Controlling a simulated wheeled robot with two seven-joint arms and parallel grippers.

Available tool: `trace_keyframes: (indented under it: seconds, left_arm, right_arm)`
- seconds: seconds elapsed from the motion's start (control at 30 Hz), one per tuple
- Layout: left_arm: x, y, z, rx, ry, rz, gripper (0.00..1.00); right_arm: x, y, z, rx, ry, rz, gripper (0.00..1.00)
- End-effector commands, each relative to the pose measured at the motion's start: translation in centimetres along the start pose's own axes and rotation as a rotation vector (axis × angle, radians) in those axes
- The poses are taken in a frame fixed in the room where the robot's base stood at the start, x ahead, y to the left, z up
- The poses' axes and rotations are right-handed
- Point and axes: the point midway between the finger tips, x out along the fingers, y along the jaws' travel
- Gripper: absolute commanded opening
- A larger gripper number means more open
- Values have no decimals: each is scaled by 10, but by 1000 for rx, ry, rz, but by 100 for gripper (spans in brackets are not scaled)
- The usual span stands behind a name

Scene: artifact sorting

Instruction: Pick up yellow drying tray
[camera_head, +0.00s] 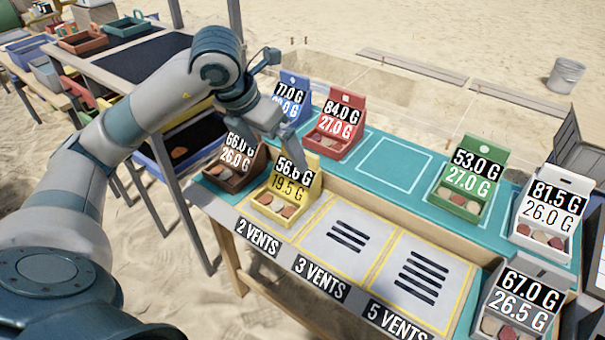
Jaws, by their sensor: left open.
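The yellow drying tray (283,211) sits at the left end of the table, on the 2 VENTS spot. It holds several brownish and reddish pieces, and its raised back carries a label reading 56.6 G and 19.5 G. My left gripper (284,108) is open and empty, above and behind the yellow tray. Its lower finger overlaps the top of the tray's back in the picture; I cannot tell whether they touch. My right gripper is not in view.
Brown (235,182), blue (291,88), red (335,140), green (464,197), white (541,237) and grey (514,322) trays stand around it. The 3 VENTS (346,238) and 5 VENTS (424,281) spots are empty, as is an outlined teal spot (394,165).

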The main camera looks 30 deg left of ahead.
Motion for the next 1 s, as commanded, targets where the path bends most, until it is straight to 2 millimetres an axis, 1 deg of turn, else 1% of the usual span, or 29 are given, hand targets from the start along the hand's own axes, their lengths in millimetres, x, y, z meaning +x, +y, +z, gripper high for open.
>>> trace_keyframes:
  seconds: [0.03,0.13,0.43,0.57,0.67,0.77,1.0]
  left_arm:
    - [-3,6,0,-7,0,20,100]
    - [-5,12,0,-15,1,44,100]
    - [-4,12,0,-16,2,45,100]
    - [-1,12,0,-16,3,44,100]
    - [8,12,0,-16,5,42,100]
    - [21,13,-1,-16,7,43,100]
    - [64,14,0,-17,6,42,100]
  right_arm:
    - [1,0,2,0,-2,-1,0]
    - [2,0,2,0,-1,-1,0]
    - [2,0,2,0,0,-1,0]
    - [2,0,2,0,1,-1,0]
    - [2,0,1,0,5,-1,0]
    - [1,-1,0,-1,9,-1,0]
    - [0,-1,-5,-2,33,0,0]
